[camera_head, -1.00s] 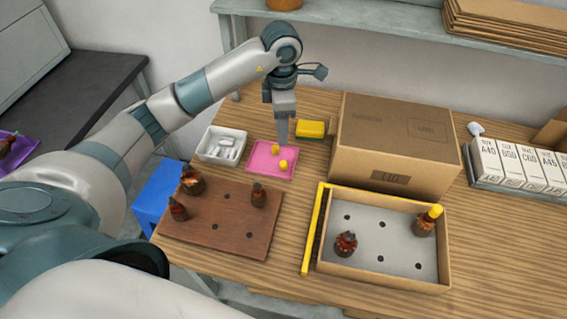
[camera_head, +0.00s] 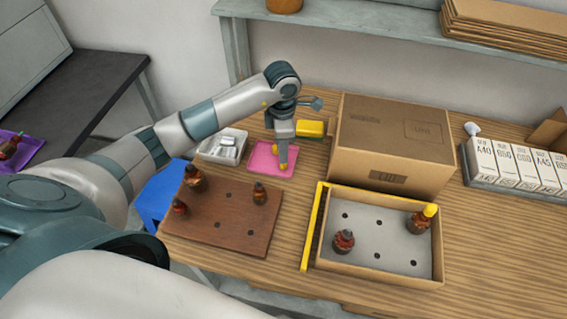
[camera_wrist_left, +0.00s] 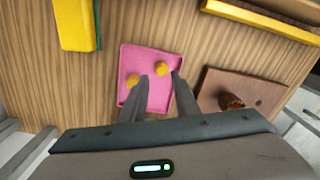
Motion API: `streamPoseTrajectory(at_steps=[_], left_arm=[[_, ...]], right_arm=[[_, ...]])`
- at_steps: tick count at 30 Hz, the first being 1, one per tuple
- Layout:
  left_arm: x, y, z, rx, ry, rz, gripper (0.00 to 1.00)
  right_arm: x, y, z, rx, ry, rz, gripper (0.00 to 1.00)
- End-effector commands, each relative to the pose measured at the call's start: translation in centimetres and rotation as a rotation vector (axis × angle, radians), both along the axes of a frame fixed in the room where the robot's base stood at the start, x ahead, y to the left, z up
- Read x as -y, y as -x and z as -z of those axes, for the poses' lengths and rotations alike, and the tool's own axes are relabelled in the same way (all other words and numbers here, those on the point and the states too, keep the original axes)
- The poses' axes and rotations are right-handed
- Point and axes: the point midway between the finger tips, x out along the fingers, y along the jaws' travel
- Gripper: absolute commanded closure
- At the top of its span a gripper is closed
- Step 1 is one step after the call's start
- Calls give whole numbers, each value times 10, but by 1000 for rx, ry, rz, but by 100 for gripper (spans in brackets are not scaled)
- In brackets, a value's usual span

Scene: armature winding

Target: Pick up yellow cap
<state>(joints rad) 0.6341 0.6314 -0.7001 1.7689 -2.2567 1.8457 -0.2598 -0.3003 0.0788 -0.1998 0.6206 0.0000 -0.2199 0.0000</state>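Two small yellow caps lie on a pink tray (camera_head: 261,170). In the left wrist view, one yellow cap (camera_wrist_left: 161,68) shows between the fingertips of my left gripper (camera_wrist_left: 160,76), and the other yellow cap (camera_wrist_left: 131,80) lies just outside the left finger. The fingers are apart and hold nothing. In the head view, my left gripper (camera_head: 283,163) points down over the tray and partly hides the caps; one yellow cap (camera_head: 284,166) shows at its fingertips. I cannot tell whether the fingers touch it. My right gripper is not in view.
A white bin (camera_head: 213,153) stands left of the tray, and a yellow-and-green block (camera_head: 312,129) and a large carton (camera_head: 395,150) stand right.

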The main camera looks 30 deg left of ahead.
Motion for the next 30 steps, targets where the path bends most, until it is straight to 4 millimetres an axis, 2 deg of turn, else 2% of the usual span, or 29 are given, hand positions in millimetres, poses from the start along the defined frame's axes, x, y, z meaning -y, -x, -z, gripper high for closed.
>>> streamPoseTrajectory(at_steps=[8, 15, 29, 30], left_arm=[[5, 3, 24, -6, 3, -1, 72], [4, 2, 48, -2, -1, 1, 72], [4, 1, 48, -1, -1, 1, 72], [4, 1, 48, -1, -1, 1, 79]], right_arm=[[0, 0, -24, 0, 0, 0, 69], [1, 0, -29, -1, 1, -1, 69], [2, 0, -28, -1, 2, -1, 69], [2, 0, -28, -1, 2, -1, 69]])
